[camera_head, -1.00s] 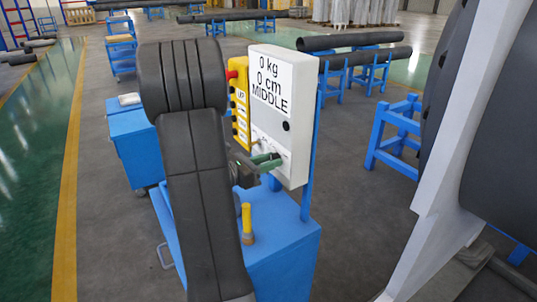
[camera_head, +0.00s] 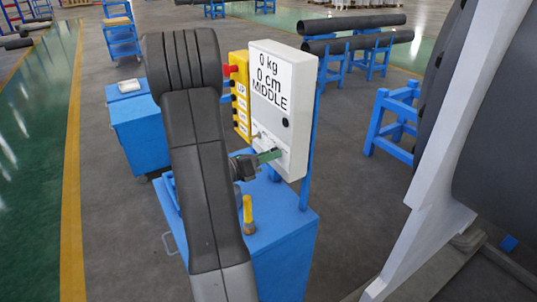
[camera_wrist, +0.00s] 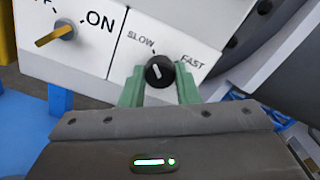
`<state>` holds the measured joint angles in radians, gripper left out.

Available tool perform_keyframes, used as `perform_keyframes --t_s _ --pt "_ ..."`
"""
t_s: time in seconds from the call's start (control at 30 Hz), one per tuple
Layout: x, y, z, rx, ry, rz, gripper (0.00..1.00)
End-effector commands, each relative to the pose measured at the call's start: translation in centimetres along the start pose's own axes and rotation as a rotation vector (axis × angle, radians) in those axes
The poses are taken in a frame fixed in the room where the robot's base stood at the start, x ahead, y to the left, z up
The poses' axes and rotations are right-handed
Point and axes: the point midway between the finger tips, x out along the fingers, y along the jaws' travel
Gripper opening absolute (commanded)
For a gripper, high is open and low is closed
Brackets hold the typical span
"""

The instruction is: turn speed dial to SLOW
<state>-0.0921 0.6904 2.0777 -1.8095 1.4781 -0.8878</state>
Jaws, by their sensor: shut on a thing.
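The speed dial (camera_wrist: 159,71) is a small black round knob with a white mark, set between the printed words SLOW and FAST. Its mark appears to point roughly upward, between the two words. My gripper (camera_wrist: 160,84) has its green fingers on both sides of the dial, shut on it. In the head view, my gripper (camera_head: 268,157) reaches the lower part of the white control box (camera_head: 296,130), and the dial is hidden there. The box's display (camera_head: 269,80) reads 0 kg, 0 cm, MIDDLE.
A switch with a yellow lever (camera_wrist: 55,35) sits left of the dial near the word ON. A yellow button panel (camera_head: 241,115) with a red button (camera_head: 230,70) stands beside the box. A blue cart (camera_head: 285,240) is below. A large dark cylinder (camera_head: 500,130) stands right.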

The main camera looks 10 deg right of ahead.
Motion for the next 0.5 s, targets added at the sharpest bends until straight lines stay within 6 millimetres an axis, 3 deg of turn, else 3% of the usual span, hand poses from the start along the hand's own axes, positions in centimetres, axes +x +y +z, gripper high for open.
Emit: perform_keyframes --t_s 0.27,0.3,0.4,0.5 --pt "-0.02 0.02 -0.01 0.000 -0.001 0.001 0.05" --pt "-0.02 0.02 -0.01 0.000 -0.001 0.001 0.34" --pt "-0.02 0.02 -0.01 0.001 -0.001 0.001 0.50" --pt "-0.01 0.01 0.00 0.001 -0.001 0.000 0.50"
